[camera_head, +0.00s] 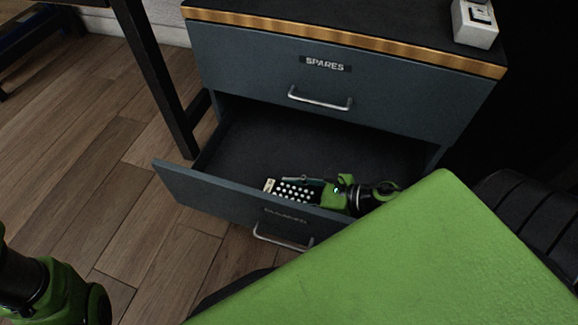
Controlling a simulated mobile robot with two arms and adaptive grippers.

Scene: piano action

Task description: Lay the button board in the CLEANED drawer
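The panel hides the board's lower edge. The drawer's label is dark and hard to read. My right gripper (306,182) reaches into the drawer from the right, at the board's right end. One grey finger shows along the board's far edge; the other finger is hidden, so I cannot tell whether it grips the board. Part of my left arm shows at the lower left, its fingers out of view.
The drawer marked SPARES (325,65) above is shut, with a metal handle. A small white box (475,22) stands on the cabinet top. A dark table leg (155,75) stands left of the cabinet. The drawer floor behind the board is bare. Wooden floor lies open at left.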

